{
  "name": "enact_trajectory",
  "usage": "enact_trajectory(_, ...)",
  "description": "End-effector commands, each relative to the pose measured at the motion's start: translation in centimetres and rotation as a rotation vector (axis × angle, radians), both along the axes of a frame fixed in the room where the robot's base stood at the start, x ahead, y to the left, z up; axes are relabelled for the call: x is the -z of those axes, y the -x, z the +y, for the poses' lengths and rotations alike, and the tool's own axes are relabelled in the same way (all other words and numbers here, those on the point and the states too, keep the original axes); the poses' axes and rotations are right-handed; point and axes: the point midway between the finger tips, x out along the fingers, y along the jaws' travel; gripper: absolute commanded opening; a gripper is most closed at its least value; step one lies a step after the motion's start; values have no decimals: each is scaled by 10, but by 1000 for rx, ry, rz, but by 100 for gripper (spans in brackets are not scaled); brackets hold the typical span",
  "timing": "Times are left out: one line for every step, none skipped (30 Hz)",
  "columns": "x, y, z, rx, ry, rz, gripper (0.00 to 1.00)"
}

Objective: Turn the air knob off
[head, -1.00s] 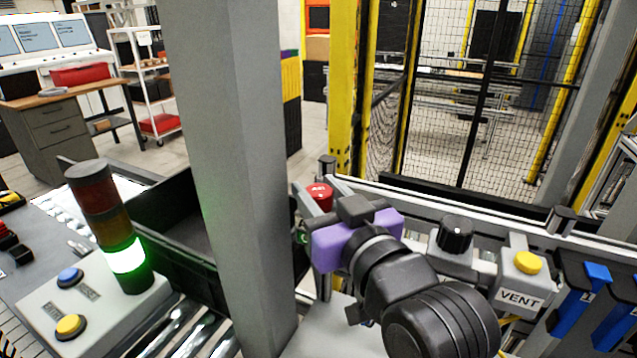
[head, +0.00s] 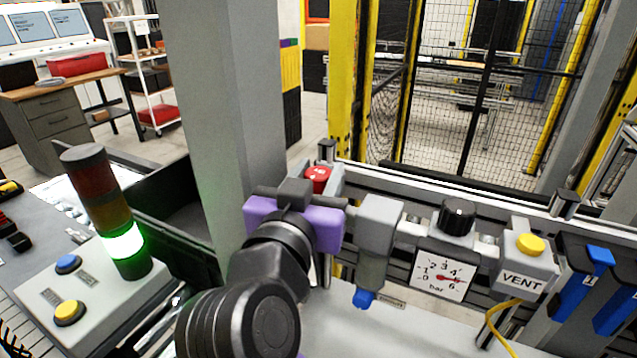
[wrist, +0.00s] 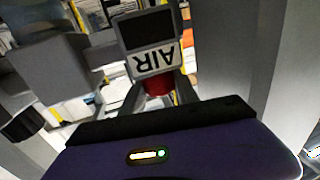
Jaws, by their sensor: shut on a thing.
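The red air knob (head: 318,178) shows at the left end of the row of air fittings in the head view, just beyond my gripper (head: 302,190). My gripper's purple body and dark fingers cover its lower part. In the wrist view, the red knob (wrist: 158,86) shows below an upside-down AIR label (wrist: 153,61), its near side cut off by my gripper's black edge. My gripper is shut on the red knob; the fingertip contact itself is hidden.
Right of my gripper are a grey filter unit (head: 376,235), a black regulator knob (head: 457,217) over a pressure gauge (head: 441,275), and a yellow VENT button (head: 530,244). A grey post (head: 222,130) stands close on the left. A signal tower (head: 105,205) glows green.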

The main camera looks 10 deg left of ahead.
Motion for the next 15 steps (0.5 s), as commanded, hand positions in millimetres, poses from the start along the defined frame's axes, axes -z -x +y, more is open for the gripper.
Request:
enact_trajectory(3,0,2,15,1,1,0)
enact_trajectory(3,0,2,26,1,2,0)
enact_trajectory(3,0,2,38,1,2,0)
enact_trajectory(3,0,1,46,1,2,0)
enact_trajectory(2,0,1,53,1,2,0)
enact_trajectory(2,0,1,61,0,3,0)
enact_trajectory(2,0,1,65,0,3,0)
enact_trajectory(2,0,1,69,0,3,0)
enact_trajectory(2,0,1,74,1,3,0)
enact_trajectory(2,0,1,76,1,3,0)
enact_trajectory(2,0,1,78,2,4,0)
enact_trajectory(2,0,1,79,2,4,0)
enact_trajectory(2,0,0,80,2,5,0)
enact_trajectory(2,0,0,80,2,5,0)
enact_trajectory(2,0,0,80,2,5,0)
